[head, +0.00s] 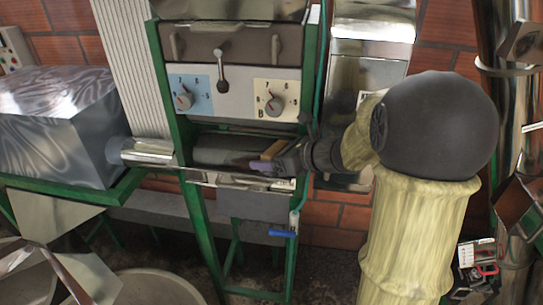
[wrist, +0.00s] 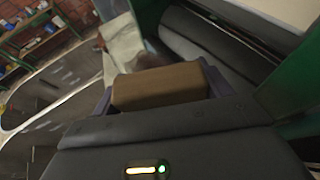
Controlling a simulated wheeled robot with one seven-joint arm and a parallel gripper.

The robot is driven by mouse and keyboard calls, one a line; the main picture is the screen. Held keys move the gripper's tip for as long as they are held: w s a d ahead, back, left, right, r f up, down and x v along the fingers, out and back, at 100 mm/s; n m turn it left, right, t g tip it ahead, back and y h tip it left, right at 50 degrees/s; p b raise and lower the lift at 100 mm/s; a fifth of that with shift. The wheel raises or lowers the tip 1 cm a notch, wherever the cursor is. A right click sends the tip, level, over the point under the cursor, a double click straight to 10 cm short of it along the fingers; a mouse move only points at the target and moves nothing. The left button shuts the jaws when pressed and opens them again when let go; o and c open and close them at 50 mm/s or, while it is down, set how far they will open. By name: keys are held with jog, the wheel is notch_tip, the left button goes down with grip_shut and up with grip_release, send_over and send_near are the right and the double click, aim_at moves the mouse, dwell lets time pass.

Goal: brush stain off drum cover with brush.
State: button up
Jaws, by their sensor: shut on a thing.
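A tan-brown block, the brush (head: 273,149), is held between the fingers of my gripper (head: 268,158). In the wrist view the brush (wrist: 160,87) spans the space between the two purple-grey fingertips; its bristles are hidden. The drum cover (head: 222,150) is a dark grey curved surface inside the green-framed machine, left of my gripper. In the wrist view the dark drum cover (wrist: 205,42) lies beyond the brush, at the upper right. I cannot tell whether the brush touches it. I cannot make out a stain for certain; a brownish patch shows just beyond the brush.
Green frame posts (head: 172,110) flank the drum opening. A panel with two dials (head: 230,93) sits above it. A blue-handled valve (head: 283,233) hangs below. A grey metal box (head: 60,125) stands left, and metal pipes (head: 490,90) rise at the right.

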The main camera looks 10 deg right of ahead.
aim_at(239, 164)
jog(key=shift+s+a, duration=0.1)
jog(key=shift+s, duration=0.15)
dwell(0.4)
jog(key=shift+w+a+b, duration=0.2)
jog(key=shift+w+a, duration=0.05)
jog(key=shift+a, duration=0.4)
jog(key=shift+w+a+b, duration=0.15)
jog(key=shift+w+a, duration=0.1)
jog(key=shift+a, duration=0.4)
jog(key=shift+w+a+f+b, duration=0.1)
jog(key=shift+w+a+b, duration=0.15)
jog(key=shift+a, duration=0.4)
jog(key=shift+w+a+f+b, duration=0.1)
jog(key=shift+w+a+b, duration=0.1)
jog(key=shift+a, duration=0.45)
jog(key=shift+a, duration=0.2)
jog(key=shift+w+a, duration=0.25)
jog(key=shift+a, duration=0.35)
jog(key=shift+w+a, duration=0.2)
jog(key=shift+a, duration=0.35)
